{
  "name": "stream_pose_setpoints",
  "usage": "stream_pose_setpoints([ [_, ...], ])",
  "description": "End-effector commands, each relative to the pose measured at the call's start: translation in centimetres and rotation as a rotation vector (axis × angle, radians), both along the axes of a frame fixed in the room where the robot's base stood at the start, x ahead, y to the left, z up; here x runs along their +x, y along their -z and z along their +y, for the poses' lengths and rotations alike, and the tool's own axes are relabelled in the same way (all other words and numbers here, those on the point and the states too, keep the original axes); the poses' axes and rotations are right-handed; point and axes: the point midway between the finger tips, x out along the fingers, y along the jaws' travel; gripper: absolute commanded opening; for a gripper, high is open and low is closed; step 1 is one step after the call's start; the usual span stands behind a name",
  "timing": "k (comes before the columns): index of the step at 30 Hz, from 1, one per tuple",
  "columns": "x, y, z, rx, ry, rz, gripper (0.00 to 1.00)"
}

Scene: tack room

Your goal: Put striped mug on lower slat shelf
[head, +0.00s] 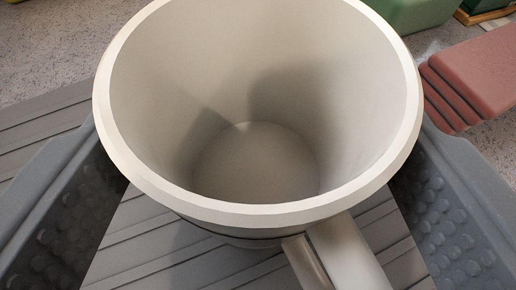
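The mug (215,75) fills the middle of the head view, seen from above into its open top. It is upright, off-white and empty inside, with shadow across its inner wall. A thin dark line runs below the rim; its stripes are otherwise mostly hidden. Its handle (345,258) points toward me, slightly right. My gripper (257,195) has its two dark grey dimpled fingers on either side of the mug. The rim hides the fingertips, so contact is not visible. Grey slats (150,240) lie below the mug; I cannot tell whether its base touches them.
A stack of red folded cloth or pads (480,70) is at the right, near the slats. A green object (420,14) stands at the top right, with a wooden-edged item (485,16) beside it. Speckled grey floor (50,45) shows at the upper left.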

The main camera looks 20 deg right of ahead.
Motion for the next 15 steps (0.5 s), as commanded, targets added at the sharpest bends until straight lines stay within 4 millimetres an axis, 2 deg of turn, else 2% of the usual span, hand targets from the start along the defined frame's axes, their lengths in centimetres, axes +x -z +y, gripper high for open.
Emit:
stream_pose_setpoints([
  [4, 0.00, 0.26, -0.03, -0.002, 0.001, 0.000, 0.39],
  [5, -0.01, 0.25, -0.03, 0.000, 0.001, 0.000, 0.76],
  [6, -0.01, 0.21, -0.03, 0.000, 0.001, 0.000, 0.87],
  [7, -0.01, 0.21, -0.03, 0.000, 0.001, 0.000, 0.92],
  [15, -0.02, 0.16, -0.06, 0.001, 0.001, 0.000, 0.92],
])
